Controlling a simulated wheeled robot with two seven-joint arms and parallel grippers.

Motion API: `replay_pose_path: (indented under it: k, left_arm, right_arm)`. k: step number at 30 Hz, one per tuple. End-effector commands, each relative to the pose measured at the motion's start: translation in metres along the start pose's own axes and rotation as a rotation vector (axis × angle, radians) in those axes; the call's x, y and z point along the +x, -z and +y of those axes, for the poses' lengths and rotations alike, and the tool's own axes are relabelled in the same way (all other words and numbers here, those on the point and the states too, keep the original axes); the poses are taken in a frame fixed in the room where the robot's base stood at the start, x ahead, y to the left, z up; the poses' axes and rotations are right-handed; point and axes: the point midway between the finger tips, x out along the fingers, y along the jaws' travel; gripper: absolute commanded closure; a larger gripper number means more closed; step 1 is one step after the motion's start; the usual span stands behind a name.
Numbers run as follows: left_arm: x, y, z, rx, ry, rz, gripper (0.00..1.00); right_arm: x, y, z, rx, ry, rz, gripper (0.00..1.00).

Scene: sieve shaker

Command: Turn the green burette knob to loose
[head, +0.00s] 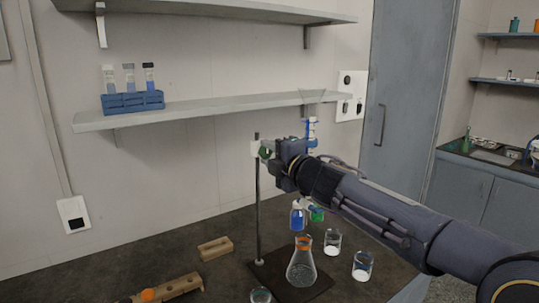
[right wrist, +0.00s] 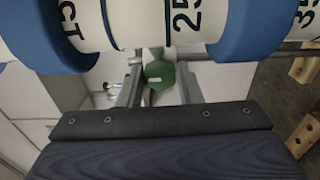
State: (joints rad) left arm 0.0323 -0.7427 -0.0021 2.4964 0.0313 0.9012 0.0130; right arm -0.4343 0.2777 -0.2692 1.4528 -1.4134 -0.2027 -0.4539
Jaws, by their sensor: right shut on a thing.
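The green burette knob (head: 265,152) sits by the white clamp (head: 255,148) near the top of the thin stand rod (head: 258,205). My right gripper (head: 272,151) reaches it from the right. In the right wrist view the green knob (right wrist: 160,74) has a pale mark on its face and lies between the two fingers of my right gripper (right wrist: 159,85), which is shut on it. The burette (right wrist: 150,22), white with blue bands and black numbers, crosses the top of that view. In the head view its upper part (head: 311,132) shows behind my gripper; its middle is hidden. My left gripper is not in view.
A conical flask (head: 301,266) with an orange neck stands on the dark base plate (head: 270,275). A shelf (head: 205,111) with a blue tube rack (head: 133,103) is behind.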

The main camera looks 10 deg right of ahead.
Motion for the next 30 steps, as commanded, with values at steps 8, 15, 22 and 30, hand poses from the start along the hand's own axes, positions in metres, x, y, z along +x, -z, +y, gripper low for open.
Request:
replay_pose_path:
  k: [8, 15, 22, 30]
  left_arm:
    - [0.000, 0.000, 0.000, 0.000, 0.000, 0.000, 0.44]
    - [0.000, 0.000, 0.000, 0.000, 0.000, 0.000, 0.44]
    - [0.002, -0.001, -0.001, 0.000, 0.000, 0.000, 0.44]
    - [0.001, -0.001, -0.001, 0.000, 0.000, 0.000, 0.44]
  right_arm:
    - [0.000, 0.000, -0.001, 0.000, 0.002, 0.000, 0.47]
    - [0.000, 0.000, 0.000, 0.001, 0.001, 0.000, 0.47]
    - [-0.022, 0.000, 0.000, 0.003, -0.002, 0.000, 0.47]
    - [-0.066, 0.000, 0.001, 0.002, 0.000, -0.001, 0.47]
